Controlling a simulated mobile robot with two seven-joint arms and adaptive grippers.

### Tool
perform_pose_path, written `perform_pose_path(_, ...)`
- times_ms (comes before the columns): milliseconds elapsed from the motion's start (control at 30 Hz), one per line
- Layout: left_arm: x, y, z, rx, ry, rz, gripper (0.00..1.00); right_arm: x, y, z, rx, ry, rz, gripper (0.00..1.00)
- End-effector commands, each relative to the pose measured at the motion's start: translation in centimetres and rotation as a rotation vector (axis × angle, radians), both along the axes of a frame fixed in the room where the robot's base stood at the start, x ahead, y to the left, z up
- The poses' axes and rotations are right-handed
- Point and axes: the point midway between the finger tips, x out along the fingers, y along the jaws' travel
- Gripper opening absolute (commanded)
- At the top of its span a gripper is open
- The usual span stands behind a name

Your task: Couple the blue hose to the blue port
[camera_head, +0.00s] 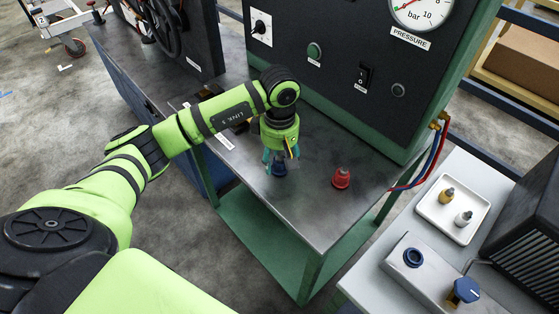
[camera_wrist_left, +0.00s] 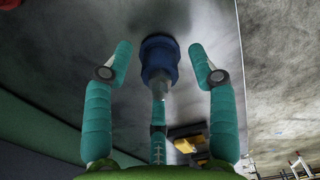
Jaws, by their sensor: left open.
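A blue coupling (camera_head: 279,170) stands upright on the dark bench top, partly hidden by my left gripper (camera_head: 279,157). In the left wrist view, the blue coupling (camera_wrist_left: 160,60) sits between the spread teal fingers of my left gripper (camera_wrist_left: 160,62), with a gap on both sides. The gripper is open and points down over it. A blue hose (camera_head: 433,158) runs down from a brass fitting at the panel's right side to the bench edge. My right gripper is out of view.
A red coupling (camera_head: 341,178) stands on the bench top (camera_head: 318,215), right of the gripper. A red hose (camera_head: 440,150) runs beside the blue one. A white tray (camera_head: 430,209) holds two small fittings. The control panel rises behind.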

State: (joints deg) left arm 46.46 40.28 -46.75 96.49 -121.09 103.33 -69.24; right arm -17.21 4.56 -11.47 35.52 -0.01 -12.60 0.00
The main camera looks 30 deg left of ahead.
Motion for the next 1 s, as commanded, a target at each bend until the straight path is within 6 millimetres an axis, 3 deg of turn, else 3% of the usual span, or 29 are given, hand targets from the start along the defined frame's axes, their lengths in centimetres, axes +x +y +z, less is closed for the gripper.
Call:
perform_pose_path(500,0.01,0.01,0.0,0.0,0.0,0.0,0.58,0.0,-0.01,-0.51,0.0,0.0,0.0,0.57)
perform_pose_path(633,0.01,0.01,0.0,0.0,0.0,0.0,0.06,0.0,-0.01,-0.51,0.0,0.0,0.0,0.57)
perform_pose_path(667,0.01,0.01,0.0,0.0,0.0,0.0,0.0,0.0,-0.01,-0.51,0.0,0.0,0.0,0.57)
perform_pose_path(1000,0.03,0.01,0.41,0.0,-0.001,0.001,0.0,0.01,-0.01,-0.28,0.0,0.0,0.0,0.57)
